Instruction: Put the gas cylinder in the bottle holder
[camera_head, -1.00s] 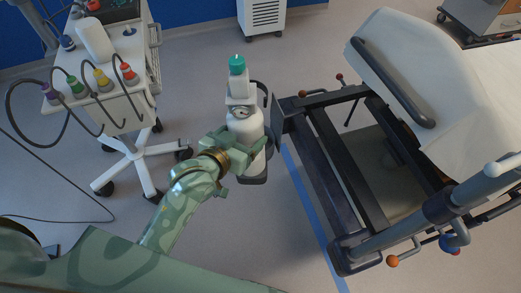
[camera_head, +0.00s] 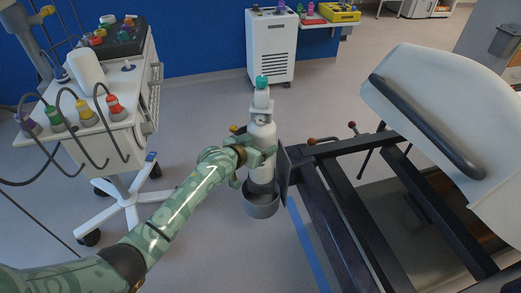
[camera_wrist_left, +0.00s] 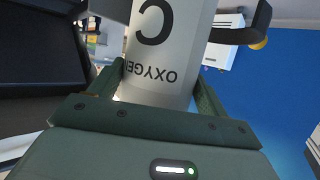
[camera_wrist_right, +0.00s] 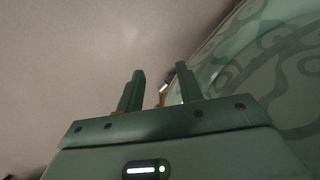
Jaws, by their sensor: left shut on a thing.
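The gas cylinder (camera_head: 262,137) is white with a teal cap and stands about upright in the head view. In the left wrist view the cylinder (camera_wrist_left: 165,45) shows "OXYGEN" lettering. My left gripper (camera_head: 262,156) is shut around its body. The bottle holder (camera_head: 261,205) is a grey cup with a dark back plate at the stretcher's side. The cylinder's lower end shows at the cup's mouth; whether it touches the cup's floor is hidden. A dark curved band shows beside the cylinder in the left wrist view. My right gripper (camera_wrist_right: 160,82) is open and empty, outside the head view.
The stretcher frame (camera_head: 340,205) and its white mattress (camera_head: 420,85) are on the right. A wheeled trolley (camera_head: 125,140) with hanging cables stands on the left. A white cabinet (camera_head: 272,50) is at the back wall. Floor is clear between trolley and holder.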

